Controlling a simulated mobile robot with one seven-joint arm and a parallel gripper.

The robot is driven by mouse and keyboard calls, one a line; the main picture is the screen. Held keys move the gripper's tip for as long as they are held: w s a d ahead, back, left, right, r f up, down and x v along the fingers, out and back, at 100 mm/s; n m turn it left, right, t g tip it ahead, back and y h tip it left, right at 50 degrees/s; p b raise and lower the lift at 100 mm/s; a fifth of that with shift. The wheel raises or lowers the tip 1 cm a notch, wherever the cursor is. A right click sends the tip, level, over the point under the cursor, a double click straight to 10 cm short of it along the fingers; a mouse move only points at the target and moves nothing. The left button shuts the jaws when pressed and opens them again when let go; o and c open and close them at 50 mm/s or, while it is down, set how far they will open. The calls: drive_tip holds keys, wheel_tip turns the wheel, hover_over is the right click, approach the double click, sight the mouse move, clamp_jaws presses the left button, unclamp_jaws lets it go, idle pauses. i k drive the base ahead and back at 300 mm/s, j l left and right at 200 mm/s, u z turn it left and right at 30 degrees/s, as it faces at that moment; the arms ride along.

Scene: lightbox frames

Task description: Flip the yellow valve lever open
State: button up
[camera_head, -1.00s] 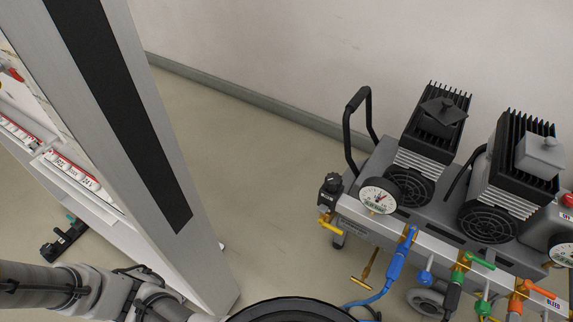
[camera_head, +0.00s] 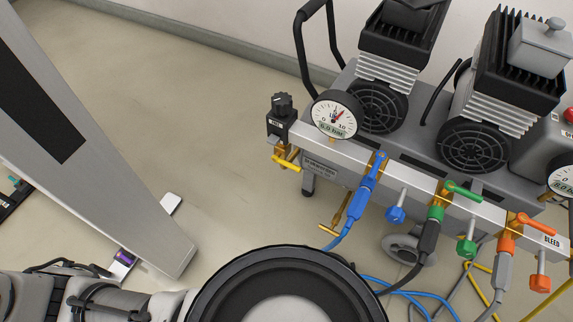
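The yellow valve lever (camera_head: 287,163) sits at the left end of the silver manifold bar (camera_head: 405,176), below a black regulator knob (camera_head: 281,104). It points down and to the right in the picture. Blue (camera_head: 378,160), green (camera_head: 462,191) and orange (camera_head: 534,224) levers sit further right along the bar. A brass T-shaped handle (camera_head: 332,231) hangs lower, beside the blue hose. My gripper is not in view; grey links of my arm show at the bottom left, well apart from the lever.
The grey twin-motor compressor (camera_head: 350,80) carries a round gauge (camera_head: 336,114) near the yellow lever. Blue, black and yellow hoses run over the floor. A grey post (camera_head: 90,150) stands at left. Bare floor (camera_head: 190,110) lies between post and compressor.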

sight(275, 159)
drive_tip(key=k+j, duration=0.1)
drive_tip(key=j, duration=0.85)
drive_tip(key=k+j, duration=0.15)
drive_tip(key=j, duration=0.35)
